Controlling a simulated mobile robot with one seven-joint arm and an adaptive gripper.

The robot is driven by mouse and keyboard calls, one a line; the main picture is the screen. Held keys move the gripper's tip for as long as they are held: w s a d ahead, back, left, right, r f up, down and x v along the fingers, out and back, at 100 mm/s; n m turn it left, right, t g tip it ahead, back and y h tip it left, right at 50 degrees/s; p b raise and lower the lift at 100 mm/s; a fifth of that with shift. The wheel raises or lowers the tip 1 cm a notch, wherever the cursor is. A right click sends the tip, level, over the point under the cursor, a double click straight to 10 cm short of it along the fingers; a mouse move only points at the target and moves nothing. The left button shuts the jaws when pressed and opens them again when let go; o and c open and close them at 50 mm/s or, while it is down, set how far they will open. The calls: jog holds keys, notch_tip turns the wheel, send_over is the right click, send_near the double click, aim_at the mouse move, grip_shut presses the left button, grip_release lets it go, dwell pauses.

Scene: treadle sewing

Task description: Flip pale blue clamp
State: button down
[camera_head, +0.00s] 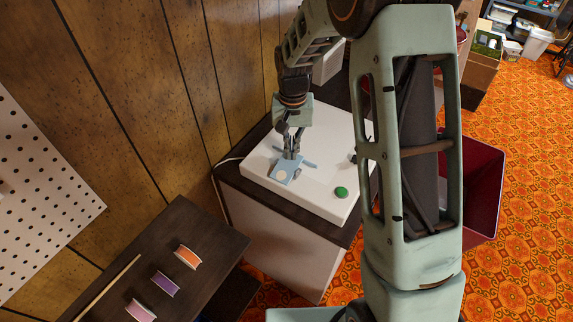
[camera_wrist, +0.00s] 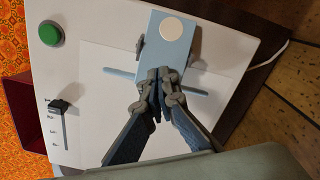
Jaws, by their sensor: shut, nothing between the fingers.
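The pale blue clamp (camera_head: 284,170) is a flat plate with a round cream disc, on a white machine top (camera_head: 315,183). In the wrist view the clamp (camera_wrist: 183,50) lies beyond my fingertips, with a thin blue bar (camera_wrist: 191,90) crossing under its near end. My gripper (camera_head: 292,152) points down over the clamp's near end, fingers together and holding nothing. In the wrist view my gripper (camera_wrist: 159,75) overlaps the plate's edge; I cannot tell whether it touches.
A green button (camera_head: 341,192) and a black slider (camera_wrist: 60,106) are on the white top. Thread spools (camera_head: 188,257) and a thin stick (camera_head: 107,287) lie on a dark shelf at lower left. A wood-panelled wall stands close behind; a dark red bin (camera_head: 483,190) stands right.

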jog(key=shift+f, duration=0.35)
jog(key=shift+r, duration=0.15)
jog(key=shift+r+p, duration=2.1)
jog(key=shift+r, duration=1.3)
